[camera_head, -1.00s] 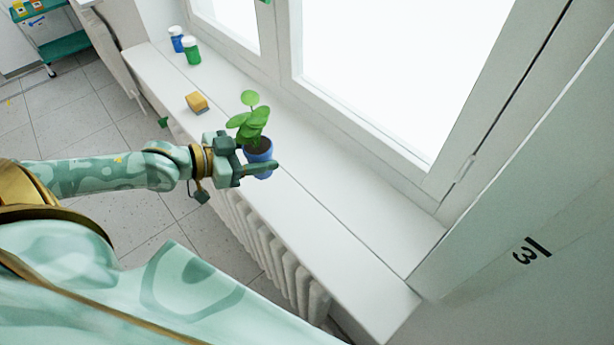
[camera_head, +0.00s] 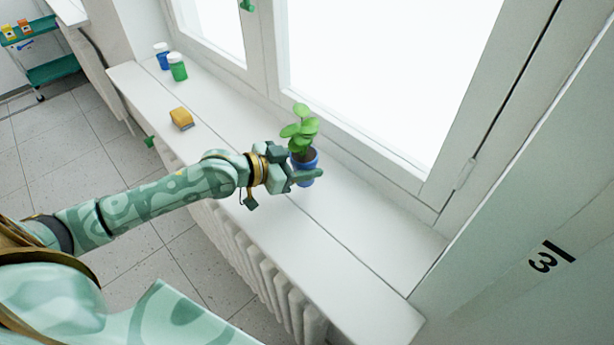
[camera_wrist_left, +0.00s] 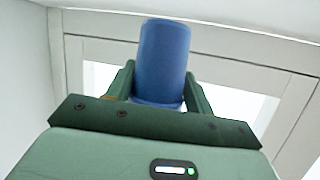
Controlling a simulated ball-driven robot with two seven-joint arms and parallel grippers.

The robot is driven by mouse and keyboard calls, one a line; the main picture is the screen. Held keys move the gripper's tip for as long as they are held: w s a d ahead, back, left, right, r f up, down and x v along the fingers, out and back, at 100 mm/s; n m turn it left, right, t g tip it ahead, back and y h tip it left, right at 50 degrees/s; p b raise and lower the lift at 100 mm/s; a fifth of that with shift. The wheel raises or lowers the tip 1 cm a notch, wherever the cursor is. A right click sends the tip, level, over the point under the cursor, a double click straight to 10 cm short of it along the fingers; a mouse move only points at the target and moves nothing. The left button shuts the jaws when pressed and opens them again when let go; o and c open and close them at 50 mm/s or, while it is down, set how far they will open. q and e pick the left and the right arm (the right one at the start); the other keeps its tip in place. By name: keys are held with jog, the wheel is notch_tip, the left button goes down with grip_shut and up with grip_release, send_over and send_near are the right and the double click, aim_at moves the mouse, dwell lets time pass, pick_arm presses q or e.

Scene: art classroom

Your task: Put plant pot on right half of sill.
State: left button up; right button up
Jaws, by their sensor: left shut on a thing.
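The plant pot (camera_head: 306,160) is blue, upright, with a green leafy plant in dark soil. My left gripper (camera_head: 302,173) is shut on it, one finger showing across its near side. In the left wrist view the blue pot (camera_wrist_left: 163,62) sits between the two green fingers of my left gripper (camera_wrist_left: 158,90). The white sill (camera_head: 345,238) runs under the window from upper left to lower right. The pot is over the sill's middle stretch; whether its base touches the sill cannot be told. My right gripper is not in view.
A yellow-brown block (camera_head: 181,118), a green-bodied jar (camera_head: 177,70) and a blue-bodied jar (camera_head: 162,58) stand on the sill's left part. The sill's right part is clear, ending at a pale cabinet (camera_head: 520,250). A white radiator (camera_head: 262,278) is below.

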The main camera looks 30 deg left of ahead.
pick_arm(q)
jog(key=shift+w+d+f, duration=0.2)
jog(key=shift+f, duration=0.15)
jog(key=shift+w+d+f+b, duration=0.1)
jog(key=shift+f+b, duration=0.5)
jog(key=shift+f, duration=1)
jog(key=shift+f, duration=0.1)
jog(key=o, duration=1.2)
jog(key=shift+c, duration=0.2)
jog(key=shift+s+a+r, duration=0.2)
jog(key=shift+s, duration=0.1)
jog(key=p+v, duration=0.2)
jog(key=v, duration=0.9)
jog(key=shift+s+p, duration=0.15)
jog(key=shift+p, duration=0.2)
jog(key=shift+r, duration=0.1)
